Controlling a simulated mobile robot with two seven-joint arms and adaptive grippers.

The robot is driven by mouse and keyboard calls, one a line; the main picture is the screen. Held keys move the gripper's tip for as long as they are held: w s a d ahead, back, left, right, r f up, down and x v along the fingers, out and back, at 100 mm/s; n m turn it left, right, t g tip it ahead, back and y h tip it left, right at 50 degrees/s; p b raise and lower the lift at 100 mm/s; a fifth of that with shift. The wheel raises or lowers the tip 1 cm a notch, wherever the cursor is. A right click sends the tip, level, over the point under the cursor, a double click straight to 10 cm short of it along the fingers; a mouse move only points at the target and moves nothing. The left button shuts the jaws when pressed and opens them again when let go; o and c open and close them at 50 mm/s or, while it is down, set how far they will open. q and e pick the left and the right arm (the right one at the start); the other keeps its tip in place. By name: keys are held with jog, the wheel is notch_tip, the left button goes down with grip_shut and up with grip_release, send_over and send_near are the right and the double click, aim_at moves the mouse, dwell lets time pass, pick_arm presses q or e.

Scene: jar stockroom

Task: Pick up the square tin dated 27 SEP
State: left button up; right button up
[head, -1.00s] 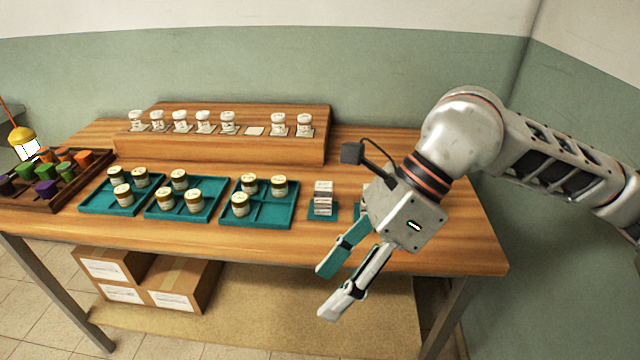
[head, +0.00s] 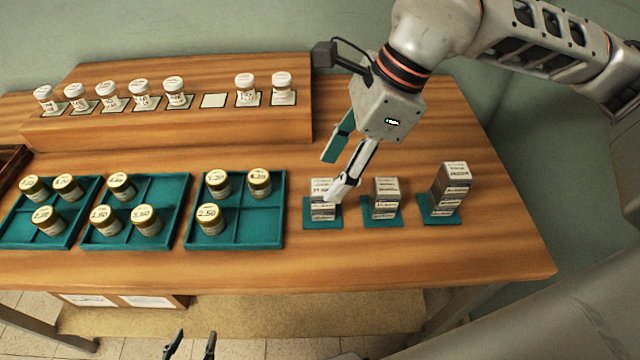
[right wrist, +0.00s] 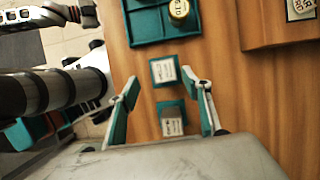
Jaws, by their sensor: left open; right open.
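Three stacks of square tins with pale labels stand on small teal mats at the table's right: a left stack (head: 322,212), a middle stack (head: 385,192) and a taller right stack (head: 452,180). The printed dates are too small to read surely. My right gripper (head: 335,174) is open and empty above the left stack, one finger partly covering it. In the right wrist view the left stack (right wrist: 163,70) and the middle stack (right wrist: 172,120) show between the open fingers of my right gripper (right wrist: 164,88). My left gripper (head: 190,345) is open, low at the front edge.
Teal trays (head: 235,243) with gold-lidded jars fill the table's left and middle. A raised wooden shelf (head: 200,125) with white-lidded jars stands at the back. Bare wood lies around the stacks (head: 480,250).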

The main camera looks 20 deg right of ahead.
aim_at(323, 187)
jog(key=x, duration=0.6)
jog(key=shift+w+d, duration=0.1)
jog(key=shift+w, duration=0.2)
jog(key=shift+r, duration=0.1)
jog(key=c, duration=1.2)
